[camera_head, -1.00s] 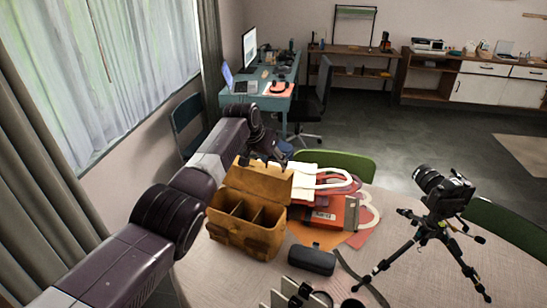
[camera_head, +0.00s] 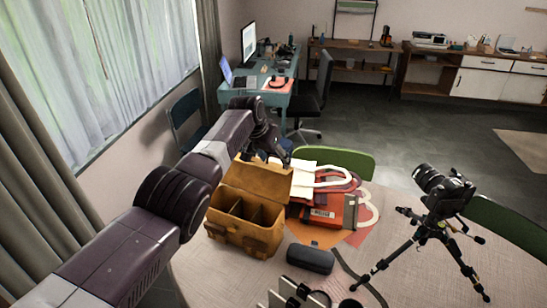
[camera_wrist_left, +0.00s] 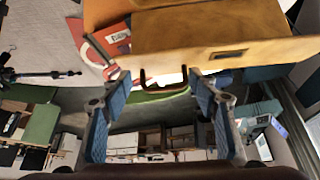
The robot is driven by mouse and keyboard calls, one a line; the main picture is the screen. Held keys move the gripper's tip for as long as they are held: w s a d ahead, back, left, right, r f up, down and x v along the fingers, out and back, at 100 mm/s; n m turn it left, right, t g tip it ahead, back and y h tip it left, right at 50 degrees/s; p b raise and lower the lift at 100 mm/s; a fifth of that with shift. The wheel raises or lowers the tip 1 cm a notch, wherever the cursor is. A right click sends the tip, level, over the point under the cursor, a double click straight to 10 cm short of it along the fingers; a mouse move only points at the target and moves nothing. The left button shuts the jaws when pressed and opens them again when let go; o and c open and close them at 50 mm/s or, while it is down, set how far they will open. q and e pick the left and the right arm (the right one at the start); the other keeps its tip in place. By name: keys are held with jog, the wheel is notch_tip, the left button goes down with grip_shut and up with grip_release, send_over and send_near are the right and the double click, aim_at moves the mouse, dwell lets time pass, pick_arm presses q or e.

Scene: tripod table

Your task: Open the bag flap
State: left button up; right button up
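The tan leather bag (camera_head: 244,235) stands on the table with its divided inside showing. Its flap (camera_head: 256,179) is raised at the back, tilted up and away from the compartments. My left gripper (camera_head: 268,148) is just behind the flap's upper edge, partly hidden by it. In the left wrist view the fingers (camera_wrist_left: 158,82) are spread, with blue pads and a wide gap. The flap (camera_wrist_left: 225,52) lies beyond the fingertips there, and a dark U-shaped piece (camera_wrist_left: 163,78) shows in the gap. Whether the fingers touch the flap cannot be told. My right gripper is out of view.
A green chair (camera_head: 340,160) stands behind. A curtained window is at left.

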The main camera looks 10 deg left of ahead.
pick_arm(q)
jog(key=shift+r, duration=0.2)
jog(key=shift+a+r, duration=0.1)
jog(key=shift+r, duration=0.25)
jog(key=v, duration=1.1)
jog(key=shift+s, duration=0.2)
